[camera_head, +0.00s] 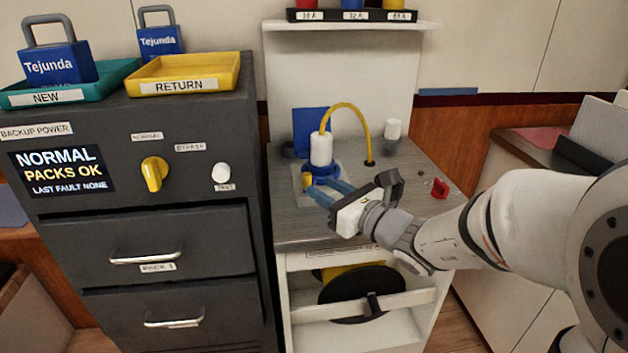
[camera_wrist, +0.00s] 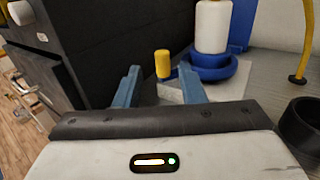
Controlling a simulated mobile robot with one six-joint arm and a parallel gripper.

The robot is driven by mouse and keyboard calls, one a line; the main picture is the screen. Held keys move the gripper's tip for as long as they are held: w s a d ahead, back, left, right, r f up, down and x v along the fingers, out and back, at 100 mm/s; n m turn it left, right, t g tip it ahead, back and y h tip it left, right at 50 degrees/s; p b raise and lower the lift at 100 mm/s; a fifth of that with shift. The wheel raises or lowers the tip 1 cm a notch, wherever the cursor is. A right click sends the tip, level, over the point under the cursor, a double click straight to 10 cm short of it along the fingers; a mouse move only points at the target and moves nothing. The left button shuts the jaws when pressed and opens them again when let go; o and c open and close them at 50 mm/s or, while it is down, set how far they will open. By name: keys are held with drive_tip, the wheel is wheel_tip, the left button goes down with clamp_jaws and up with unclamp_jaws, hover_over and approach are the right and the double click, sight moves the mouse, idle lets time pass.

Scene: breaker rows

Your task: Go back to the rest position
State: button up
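My gripper (camera_head: 322,190) reaches over the grey worktop of the white stand, its blue fingers pointing left beside the blue round base (camera_head: 322,172). In the wrist view my gripper (camera_wrist: 160,84) has its two fingers spread apart, with nothing clamped between them. A small yellow peg (camera_wrist: 162,63) shows in the gap, slimmer than the gap and apparently not touched. A white cylinder (camera_head: 321,149) stands upright in the blue base, with a yellow hose (camera_head: 352,106) arching from its top to the worktop.
The dark cabinet (camera_head: 150,230) stands close at left, with a yellow RETURN tray (camera_head: 188,74) and teal NEW tray (camera_head: 100,84) on top. A red piece (camera_head: 440,187) and a white-capped post (camera_head: 393,130) are on the worktop. A shelf (camera_head: 350,26) hangs above; open space lies over the worktop.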

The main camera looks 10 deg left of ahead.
drive_tip(key=shift+s+d, duration=0.4)
drive_tip(key=shift+d, duration=0.1)
drive_tip(key=shift+s+a+r, duration=0.1)
drive_tip(key=shift+s+r, duration=0.05)
drive_tip(key=s+d+r+n+g+h+p, duration=0.25)
drive_tip(key=s+n+g+p, duration=0.7)
drive_tip(key=s+n, duration=0.5)
drive_tip(key=s+d+r+n+h+p, duration=0.2)
drive_tip(key=d+n+h+p, duration=0.2)
drive_tip(key=d, duration=0.4)
drive_tip(key=s+d+r+n+h+p, duration=0.2)
drive_tip(key=d+r+n+h+p, duration=0.1)
drive_tip(key=d+n+h, duration=0.4)
drive_tip(key=shift+d+n+p, duration=0.35)
drive_tip(key=shift+d+p, duration=0.4)
drive_tip(key=shift+p, duration=0.15)
